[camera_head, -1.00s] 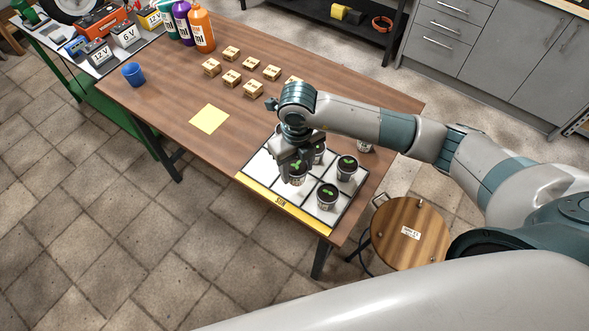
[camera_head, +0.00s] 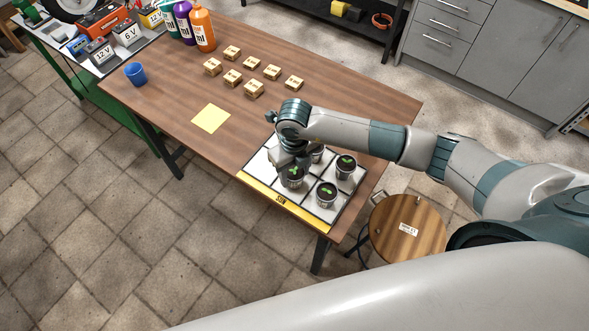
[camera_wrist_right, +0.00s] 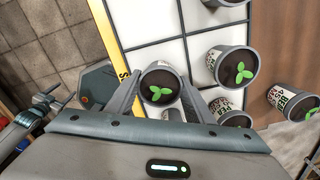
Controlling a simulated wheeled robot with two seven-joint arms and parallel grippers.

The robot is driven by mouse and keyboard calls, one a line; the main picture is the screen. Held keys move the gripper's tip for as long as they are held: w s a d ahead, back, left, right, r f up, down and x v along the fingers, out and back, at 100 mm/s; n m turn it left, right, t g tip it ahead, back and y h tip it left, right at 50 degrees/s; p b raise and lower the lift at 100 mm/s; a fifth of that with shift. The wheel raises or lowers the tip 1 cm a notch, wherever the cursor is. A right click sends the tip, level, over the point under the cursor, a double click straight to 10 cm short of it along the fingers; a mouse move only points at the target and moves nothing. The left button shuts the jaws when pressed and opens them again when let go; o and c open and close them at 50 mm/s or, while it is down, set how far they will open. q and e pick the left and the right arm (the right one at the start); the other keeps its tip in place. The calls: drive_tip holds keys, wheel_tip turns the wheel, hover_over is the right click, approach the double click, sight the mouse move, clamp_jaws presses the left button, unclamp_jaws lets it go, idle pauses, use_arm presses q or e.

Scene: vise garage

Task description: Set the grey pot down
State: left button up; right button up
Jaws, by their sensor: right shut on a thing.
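The grey pot (camera_head: 291,180), with dark soil and a green seedling, is upright in my right gripper (camera_head: 293,165). It is over the front left part of a white gridded board (camera_head: 262,161) with a yellow "SUN" edge strip (camera_head: 282,202). In the right wrist view the pot (camera_wrist_right: 159,80) is between the two fingers, which are shut on it. I cannot tell whether its base touches the board.
Other potted seedlings stand on the board: one to the right (camera_head: 346,168), one in front right (camera_head: 326,195) and one behind (camera_head: 318,153). Wooden blocks (camera_head: 253,88), a yellow note (camera_head: 210,118) and a blue cup (camera_head: 135,73) are on the table. A stool (camera_head: 408,228) stands at right.

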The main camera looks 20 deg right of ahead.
sight(294, 172)
drive_tip(key=shift+f, duration=0.2)
drive_tip(key=o, duration=1.1)
drive_tip(key=shift+r, duration=0.1)
drive_tip(key=shift+r, duration=0.2)
drive_tip(key=shift+w+r+b, duration=0.1)
drive_tip(key=shift+r+b, duration=0.25)
wheel_tip(294, 172, up, 11)
drive_tip(key=b, duration=0.4)
